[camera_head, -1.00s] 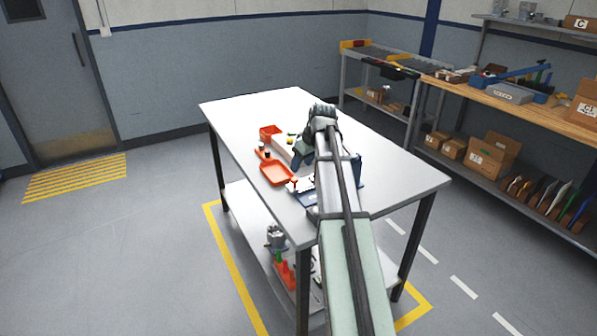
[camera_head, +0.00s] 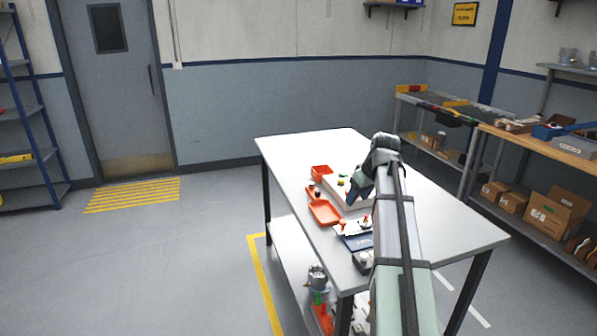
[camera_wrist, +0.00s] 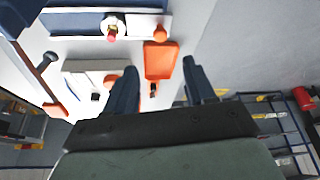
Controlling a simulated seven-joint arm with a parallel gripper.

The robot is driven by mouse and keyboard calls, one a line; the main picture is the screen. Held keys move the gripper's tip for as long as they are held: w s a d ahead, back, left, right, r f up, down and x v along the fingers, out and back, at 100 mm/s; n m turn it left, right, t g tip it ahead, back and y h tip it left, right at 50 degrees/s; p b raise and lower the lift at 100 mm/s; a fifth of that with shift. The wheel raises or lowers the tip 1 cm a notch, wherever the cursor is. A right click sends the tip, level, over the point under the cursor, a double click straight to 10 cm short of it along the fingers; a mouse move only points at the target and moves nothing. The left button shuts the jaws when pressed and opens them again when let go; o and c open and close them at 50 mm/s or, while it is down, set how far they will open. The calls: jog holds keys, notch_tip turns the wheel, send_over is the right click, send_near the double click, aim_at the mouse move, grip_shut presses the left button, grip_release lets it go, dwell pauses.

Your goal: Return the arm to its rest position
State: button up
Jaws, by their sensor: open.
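My arm reaches out over the white table (camera_head: 430,218) in the head view. My gripper (camera_head: 360,194) hangs above the table, close to a pale block (camera_head: 340,184). In the wrist view my gripper (camera_wrist: 159,66) has its two dark fingers spread apart, with nothing held between them. An orange tray (camera_wrist: 160,62) shows between and beyond the fingertips; it also lies on the table in the head view (camera_head: 324,212). My forearm hides part of the table's right side.
A red bin (camera_head: 321,172) stands behind the orange tray. A blue item (camera_head: 358,241) and a grey box (camera_head: 363,262) lie near the table's front. Shelving with cardboard boxes (camera_head: 555,215) stands at the right. The floor left of the table is clear.

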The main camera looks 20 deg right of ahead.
jog(key=w+a+f+n+h, duration=0.1)
jog(key=w+a+f+n, duration=0.1)
jog(key=w+a+f, duration=0.4)
jog(key=w+a+f+n+h, duration=0.15)
jog(key=a+f, duration=0.25)
jog(key=a, duration=0.4)
jog(key=s+a+f+n+g, duration=0.15)
jog(key=a+f, duration=0.25)
jog(key=f, duration=0.4)
jog(key=s+a+f+g, duration=0.1)
jog(key=s+a+f, duration=0.15)
jog(key=f, duration=0.55)
jog(key=s+a+f+m+g, duration=0.2)
jog(key=s+f, duration=0.9)
jog(key=f, duration=0.1)
jog(key=s+a+f+m+g, duration=0.2)
jog(key=s+a+f, duration=0.1)
jog(key=s+f, duration=0.8)
jog(key=s+f+m+g, duration=0.1)
jog(key=s+f, duration=0.3)
jog(key=s, duration=0.5)
jog(key=s+a+f+m+g+y, duration=0.1)
jog(key=s+f, duration=0.3)
jog(key=s, duration=0.6)
jog(key=s+a+f+m+g, duration=0.1)
jog(key=s+f, duration=0.3)
jog(key=s, duration=0.6)
jog(key=shift+a+m+g, duration=0.15)
jog(key=shift+m+g, duration=0.35)
jog(key=shift+g, duration=0.25)
